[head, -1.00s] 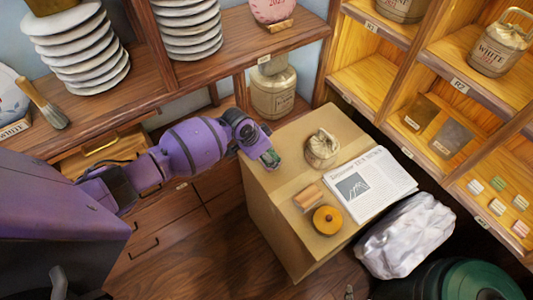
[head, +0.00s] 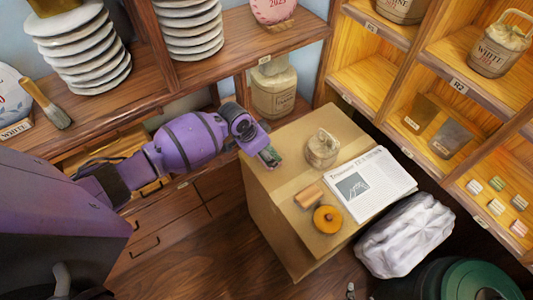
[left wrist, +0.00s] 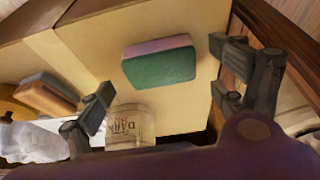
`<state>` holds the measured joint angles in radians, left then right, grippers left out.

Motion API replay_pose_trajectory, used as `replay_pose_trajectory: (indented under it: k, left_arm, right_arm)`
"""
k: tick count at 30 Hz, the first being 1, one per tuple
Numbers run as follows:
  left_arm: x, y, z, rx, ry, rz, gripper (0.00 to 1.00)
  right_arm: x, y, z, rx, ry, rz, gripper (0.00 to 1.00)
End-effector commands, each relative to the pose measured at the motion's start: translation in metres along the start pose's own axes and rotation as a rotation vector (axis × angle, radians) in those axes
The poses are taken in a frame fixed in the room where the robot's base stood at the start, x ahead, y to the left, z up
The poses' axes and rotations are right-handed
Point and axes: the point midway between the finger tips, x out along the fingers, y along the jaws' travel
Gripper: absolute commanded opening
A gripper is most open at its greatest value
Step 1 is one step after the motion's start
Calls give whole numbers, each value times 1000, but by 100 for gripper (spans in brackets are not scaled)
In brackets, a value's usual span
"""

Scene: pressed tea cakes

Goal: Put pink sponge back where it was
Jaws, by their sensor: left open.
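The pink sponge (left wrist: 158,62), pink on one side and green on the other, shows in the left wrist view against the cardboard box top (left wrist: 110,38). It lies between and beyond the two spread fingers of my left gripper (left wrist: 168,92), which is open. Whether the fingers touch it I cannot tell. In the head view my left gripper (head: 268,156) is over the far left corner of the cardboard box (head: 265,192) and mostly hides the sponge. My right gripper is not in view.
The box also carries a cloth-topped jar (head: 322,148), a newspaper (head: 370,183), a tan block (head: 308,196) and an orange round item (head: 327,219). A crumpled white bag (head: 405,235) stands beside it. Wooden shelves (head: 440,95) stand at the right.

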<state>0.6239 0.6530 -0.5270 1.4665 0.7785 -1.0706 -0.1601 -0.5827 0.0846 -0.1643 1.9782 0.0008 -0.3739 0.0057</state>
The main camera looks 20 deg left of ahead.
Motion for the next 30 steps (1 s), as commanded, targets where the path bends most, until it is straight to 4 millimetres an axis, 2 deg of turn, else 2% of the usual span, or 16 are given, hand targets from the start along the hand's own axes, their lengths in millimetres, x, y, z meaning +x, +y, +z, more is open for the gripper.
replay_pose_trajectory:
  k: [1,6,12,15,23,26,30]
  left_arm:
    - [-15,-2,-2,2,4,-5,88]
    - [-53,-2,-2,2,5,-4,88]
    - [-84,-1,-1,0,2,-3,88]
    - [-92,0,-1,-1,2,-1,88]
    - [-92,4,3,-5,3,4,88]
    - [-76,23,18,-28,27,16,88]
    - [-40,73,60,-113,111,26,88]
  right_arm:
    - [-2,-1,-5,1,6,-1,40]
    - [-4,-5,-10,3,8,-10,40]
    - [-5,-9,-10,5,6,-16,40]
    - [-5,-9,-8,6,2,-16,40]
    - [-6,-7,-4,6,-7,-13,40]
    - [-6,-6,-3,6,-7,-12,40]
    - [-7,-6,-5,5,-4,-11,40]
